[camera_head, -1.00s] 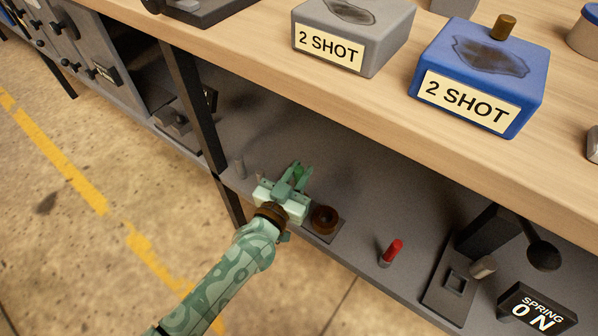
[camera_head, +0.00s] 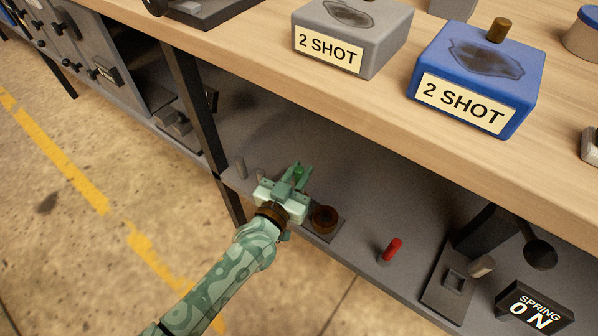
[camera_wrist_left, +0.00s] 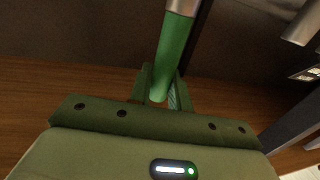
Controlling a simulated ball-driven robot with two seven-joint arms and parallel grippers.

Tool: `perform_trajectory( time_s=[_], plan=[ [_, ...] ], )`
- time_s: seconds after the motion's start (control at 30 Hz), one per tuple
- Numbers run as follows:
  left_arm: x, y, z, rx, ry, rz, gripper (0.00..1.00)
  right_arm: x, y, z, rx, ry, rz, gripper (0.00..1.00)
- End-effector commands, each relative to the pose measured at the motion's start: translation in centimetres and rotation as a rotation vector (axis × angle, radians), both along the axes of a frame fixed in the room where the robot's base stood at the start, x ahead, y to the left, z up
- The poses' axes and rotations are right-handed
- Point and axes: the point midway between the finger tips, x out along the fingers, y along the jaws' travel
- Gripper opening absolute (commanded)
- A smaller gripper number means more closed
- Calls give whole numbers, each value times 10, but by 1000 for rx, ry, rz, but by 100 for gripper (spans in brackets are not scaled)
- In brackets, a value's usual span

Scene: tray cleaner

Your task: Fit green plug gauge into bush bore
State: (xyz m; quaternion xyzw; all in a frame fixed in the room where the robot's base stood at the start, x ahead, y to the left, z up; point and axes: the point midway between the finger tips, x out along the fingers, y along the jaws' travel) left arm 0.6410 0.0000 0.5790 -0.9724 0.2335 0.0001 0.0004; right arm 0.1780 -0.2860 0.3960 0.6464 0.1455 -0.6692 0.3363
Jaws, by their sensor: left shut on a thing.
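My left gripper (camera_head: 298,174) is low at the shelf under the bench, to the left of the bush. It is shut on the green plug gauge (camera_wrist_left: 172,55), which sits between its fingers in the left wrist view. The gauge has a green handle and a silvery metal end at the top of that view. In the head view only a little green shows at the fingers. The bush (camera_head: 325,214) is a brown ring with a dark bore, on a dark plate beside the gripper. The gauge is apart from the bush. My right gripper is not in view.
A red-topped gauge (camera_head: 392,249) stands on the shelf (camera_head: 355,200) to the right. Further right are a dark fixture (camera_head: 447,290) and a "SPRING 0 N" display (camera_head: 537,309). The bench edge overhangs the shelf; a dark leg (camera_head: 195,100) stands at left.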

Motion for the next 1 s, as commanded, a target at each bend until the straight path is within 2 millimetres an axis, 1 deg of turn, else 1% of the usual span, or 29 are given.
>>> perform_trajectory(
  time_s=[0.67, 1.0],
  plan=[
    [0, 0, 0, -1, 0, 0, 0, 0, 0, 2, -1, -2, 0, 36],
    [0, 0, -8, -1, 2, 0, 0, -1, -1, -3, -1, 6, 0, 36]
  ],
)
